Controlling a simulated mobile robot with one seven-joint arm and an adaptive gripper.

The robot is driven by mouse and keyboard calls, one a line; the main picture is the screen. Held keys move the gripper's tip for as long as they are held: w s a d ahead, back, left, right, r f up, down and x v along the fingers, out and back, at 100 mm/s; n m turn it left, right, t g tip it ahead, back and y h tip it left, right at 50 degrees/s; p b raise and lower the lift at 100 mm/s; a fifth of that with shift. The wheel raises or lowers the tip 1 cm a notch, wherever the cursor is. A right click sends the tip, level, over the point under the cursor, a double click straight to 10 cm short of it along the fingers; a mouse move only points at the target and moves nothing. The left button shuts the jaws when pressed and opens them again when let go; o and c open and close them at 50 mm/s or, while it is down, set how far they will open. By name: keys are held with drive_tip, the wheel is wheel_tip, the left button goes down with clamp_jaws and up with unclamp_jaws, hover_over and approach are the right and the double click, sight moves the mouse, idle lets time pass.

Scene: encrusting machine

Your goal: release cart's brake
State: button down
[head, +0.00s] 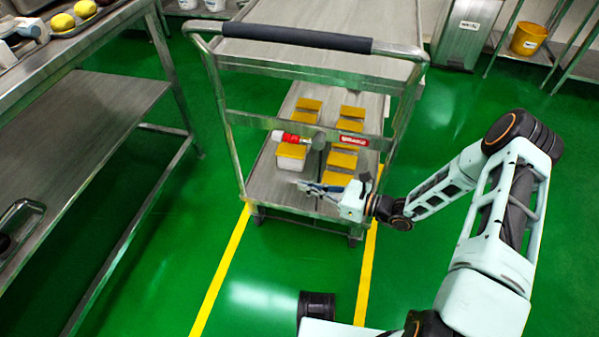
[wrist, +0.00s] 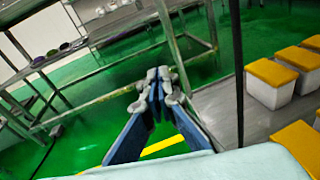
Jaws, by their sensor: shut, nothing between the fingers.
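The steel cart (head: 335,46) stands ahead with its padded push handle (head: 295,37) toward me. A red and white grip (head: 290,138) sticks out to the left below the cart's crossbar, beside a grey rounded part (head: 319,141). I cannot tell for sure whether this is the brake. My gripper (head: 300,186) is low at the cart's near end, below and slightly right of the grip and apart from it. In the wrist view its blue fingers (wrist: 158,82) meet at the tips with nothing between them. The red grip is not visible there.
Several white tubs with yellow lids (head: 340,160) stand on the cart's lower shelf (head: 262,182). A thin dark upright bar (wrist: 239,70) is right of my fingers. A steel table (head: 85,100) stands left. Green floor between yellow lines (head: 220,275) is mostly clear.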

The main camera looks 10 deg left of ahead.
drive_tip(key=shift+s+d+f, duration=0.15)
drive_tip(key=shift+d+f, duration=0.3)
drive_tip(key=shift+f, duration=0.25)
